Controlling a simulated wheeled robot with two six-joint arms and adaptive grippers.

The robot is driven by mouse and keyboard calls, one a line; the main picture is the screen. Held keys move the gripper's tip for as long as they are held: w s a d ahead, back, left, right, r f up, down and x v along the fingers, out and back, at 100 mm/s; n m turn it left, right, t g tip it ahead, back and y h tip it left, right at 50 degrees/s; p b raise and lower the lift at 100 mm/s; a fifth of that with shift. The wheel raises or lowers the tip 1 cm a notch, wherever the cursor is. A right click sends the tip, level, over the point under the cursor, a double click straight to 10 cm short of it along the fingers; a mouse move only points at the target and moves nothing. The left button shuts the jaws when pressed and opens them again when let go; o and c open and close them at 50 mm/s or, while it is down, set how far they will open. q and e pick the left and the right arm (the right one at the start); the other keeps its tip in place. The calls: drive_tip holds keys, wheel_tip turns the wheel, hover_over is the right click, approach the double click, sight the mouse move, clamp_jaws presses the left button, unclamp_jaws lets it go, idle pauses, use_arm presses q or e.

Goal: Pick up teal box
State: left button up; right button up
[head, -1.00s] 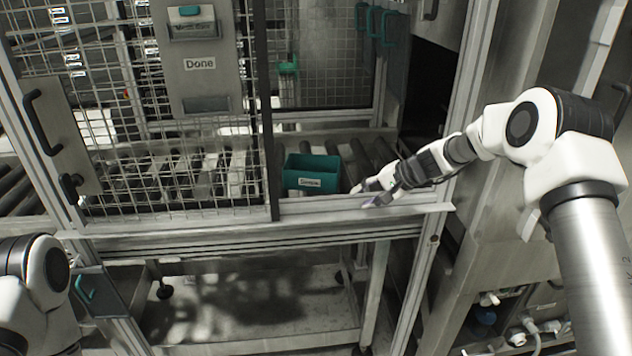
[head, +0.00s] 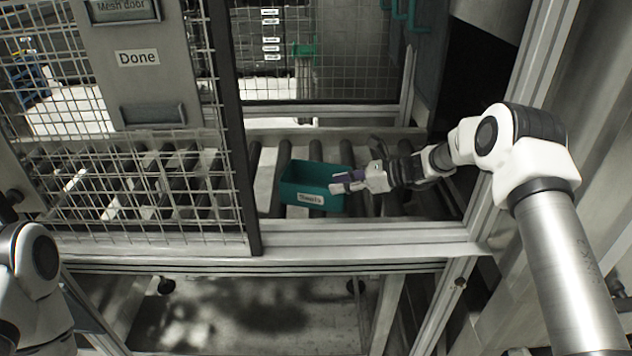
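The teal box (head: 296,181) is an open-topped bin with a white label on its front. It sits on the roller conveyor behind the front rail, just right of the mesh door's edge. My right gripper (head: 339,183) reaches in from the right, at the right end of the box. Its fingers overlap the box's right rim in the picture. I cannot tell whether they touch it or how far apart they are. My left gripper is out of view; only part of my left arm shows at the lower left.
The mesh door (head: 150,200) with a panel labelled "Done" (head: 138,57) covers the left of the conveyor. A metal front rail (head: 370,236) runs below the opening. Bare rollers (head: 392,204) lie right of the box. A metal post (head: 530,70) stands behind my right arm.

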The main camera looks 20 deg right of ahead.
sight(311, 187)
drive_tip(key=p+x, duration=0.1)
drive_tip(key=x, duration=0.3)
drive_tip(key=p+x, duration=0.1)
drive_tip(key=x, duration=0.1)
drive_tip(key=shift+a+r+p, duration=0.25)
drive_tip(key=shift+a+p, duration=0.05)
drive_tip(key=shift+p, duration=0.05)
drive_tip(key=shift+f, duration=0.1)
drive_tip(key=shift+s+a+r, duration=0.15)
drive_tip(key=shift+s+r, duration=0.1)
clamp_jaws()
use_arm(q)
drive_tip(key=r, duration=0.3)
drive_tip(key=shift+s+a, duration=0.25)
use_arm(e)
drive_tip(key=shift+w, duration=0.1)
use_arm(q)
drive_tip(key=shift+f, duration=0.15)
